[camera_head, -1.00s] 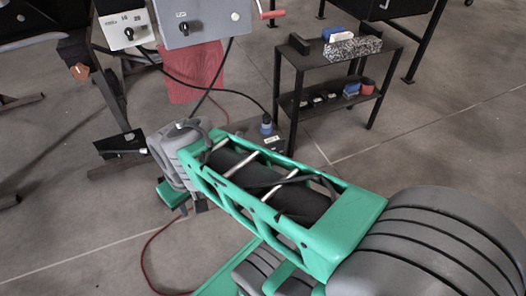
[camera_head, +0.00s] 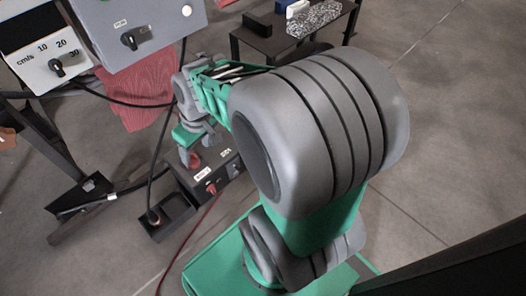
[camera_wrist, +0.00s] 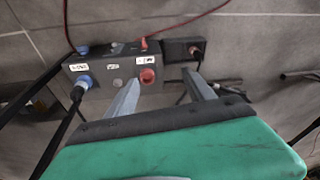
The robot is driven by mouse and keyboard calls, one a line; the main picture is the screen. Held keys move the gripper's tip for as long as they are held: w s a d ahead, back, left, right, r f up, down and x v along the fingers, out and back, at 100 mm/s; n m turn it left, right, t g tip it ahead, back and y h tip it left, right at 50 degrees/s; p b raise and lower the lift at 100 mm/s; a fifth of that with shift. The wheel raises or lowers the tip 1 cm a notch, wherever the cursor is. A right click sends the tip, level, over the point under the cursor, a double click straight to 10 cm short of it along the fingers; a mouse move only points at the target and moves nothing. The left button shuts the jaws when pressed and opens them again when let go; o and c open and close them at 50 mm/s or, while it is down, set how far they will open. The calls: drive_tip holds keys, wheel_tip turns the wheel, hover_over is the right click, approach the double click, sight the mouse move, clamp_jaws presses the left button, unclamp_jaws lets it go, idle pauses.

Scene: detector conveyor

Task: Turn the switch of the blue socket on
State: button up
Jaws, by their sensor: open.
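In the wrist view, a dark socket box (camera_wrist: 105,68) has a blue socket (camera_wrist: 84,82) on its left with a blue plug and black cable in it. A small blue switch (camera_wrist: 82,50) sits on the box top behind that socket. A red socket (camera_wrist: 148,75) and a red switch (camera_wrist: 145,43) are on the right of the box. My gripper (camera_wrist: 160,78) is open and empty, its fingers pointing at the box's right end, near the red socket and right of the blue switch. In the head view, the box (camera_head: 226,170) is partly hidden by my arm; the blue socket is hidden.
A small black box (camera_wrist: 184,58) stands beside the socket box. In the head view, control panels (camera_head: 150,42) hang at upper left, with a red cloth (camera_head: 135,100) below. A dark shelf table (camera_head: 262,45) stands behind. Cables cross the floor.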

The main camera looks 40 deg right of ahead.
drive_tip(key=shift+o, duration=0.2)
drive_tip(key=w+d+f+n+t+y, duration=0.1)
drive_tip(key=w+d+f+y, duration=0.1)
drive_tip(key=w+d+f, duration=0.4)
wheel_tip(320, 180, down, 4)
drive_tip(key=shift+d+r+n, duration=0.25)
drive_tip(key=shift+d+n, duration=0.05)
drive_tip(key=shift+d, duration=0.75)
drive_tip(key=w+d+f+t+y, duration=0.1)
drive_tip(key=d+f+t, duration=0.2)
drive_tip(key=d+f, duration=0.6)
drive_tip(key=s+d+f+m+t+h, duration=0.1)
drive_tip(key=s+d+f+t+h, duration=0.1)
drive_tip(key=s+d+f+t, duration=0.3)
drive_tip(key=s+d+f+h+b, duration=0.1)
drive_tip(key=d+f, duration=0.1)
drive_tip(key=f, duration=0.4)
drive_tip(key=s+d+f+m+t+h, duration=0.1)
drive_tip(key=s+d+f+t+h, duration=0.1)
drive_tip(key=s+d+f+t, duration=0.3)
drive_tip(key=w+f+g+b, duration=0.2)
drive_tip(key=w+f+b, duration=0.1)
drive_tip(key=w, duration=0.5)
drive_tip(key=shift+w+a+f, duration=0.4)
drive_tip(key=shift+a+f, duration=0.05)
drive_tip(key=shift+f, duration=0.05)
drive_tip(key=shift+c, duration=0.4)
